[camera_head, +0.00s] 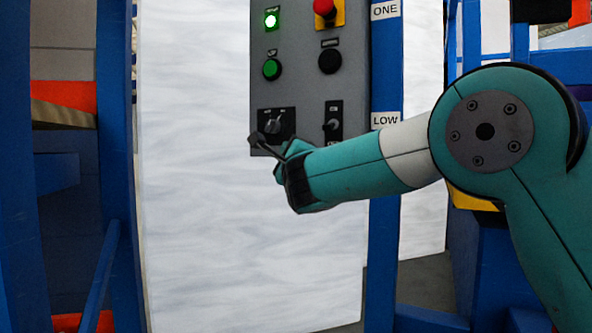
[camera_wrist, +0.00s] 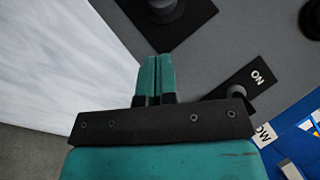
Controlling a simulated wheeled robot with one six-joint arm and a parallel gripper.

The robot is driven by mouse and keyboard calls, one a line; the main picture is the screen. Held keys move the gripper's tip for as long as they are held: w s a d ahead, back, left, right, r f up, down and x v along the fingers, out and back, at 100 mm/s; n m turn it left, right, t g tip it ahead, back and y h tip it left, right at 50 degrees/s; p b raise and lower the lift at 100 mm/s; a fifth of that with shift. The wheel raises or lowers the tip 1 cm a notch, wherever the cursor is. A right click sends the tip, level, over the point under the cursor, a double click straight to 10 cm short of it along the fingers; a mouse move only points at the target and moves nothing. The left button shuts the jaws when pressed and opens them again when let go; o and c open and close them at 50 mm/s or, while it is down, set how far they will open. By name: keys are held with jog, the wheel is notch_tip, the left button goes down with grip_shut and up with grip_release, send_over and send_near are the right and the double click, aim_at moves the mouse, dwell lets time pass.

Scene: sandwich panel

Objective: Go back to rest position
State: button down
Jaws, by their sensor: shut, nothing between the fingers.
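My gripper (camera_head: 280,165) is in front of the lower left part of a grey control panel (camera_head: 300,88). In the wrist view its two teal fingers (camera_wrist: 159,62) are together with nothing between them. They point towards the panel face, near a black plate with a dark knob (camera_wrist: 164,10). In the head view my gripper is close below a rotary selector (camera_head: 274,125) on a black plate. A small toggle switch (camera_head: 333,124) is to its right. I cannot tell whether the fingers touch the panel. My arm reaches in from the right.
The panel carries a lit green lamp (camera_head: 272,20), a green button (camera_head: 271,68), a black button (camera_head: 330,60) and a red mushroom button (camera_head: 325,8). Blue posts (camera_head: 115,120) frame a white board (camera_head: 200,220). Open space shows below my forearm.

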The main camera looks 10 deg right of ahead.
jog(key=s+d+f+n+g+y+p, duration=0.1)
jog(key=s+f+n+g+p, duration=0.2)
jog(key=s+f+n+g, duration=0.5)
jog(key=s+d+f+n+g+y+p, duration=0.1)
jog(key=s+f+n+g+p, duration=0.3)
jog(key=s, duration=0.6)
jog(key=s+f+n+g+y+p, duration=0.3)
jog(key=s+n+g, duration=0.7)
jog(key=s+n, duration=1.15)
jog(key=s+r+m+p, duration=0.2)
jog(key=r+p, duration=1.6)
jog(key=p, duration=0.1)
jog(key=s+r+m+h+p, duration=0.1)
jog(key=s+r+m+p, duration=0.1)
jog(key=r+p, duration=1.6)
jog(key=shift+s+a+r+p, duration=0.2)
jog(key=shift+s+r+p, duration=0.2)
jog(key=shift+s+r, duration=0.05)
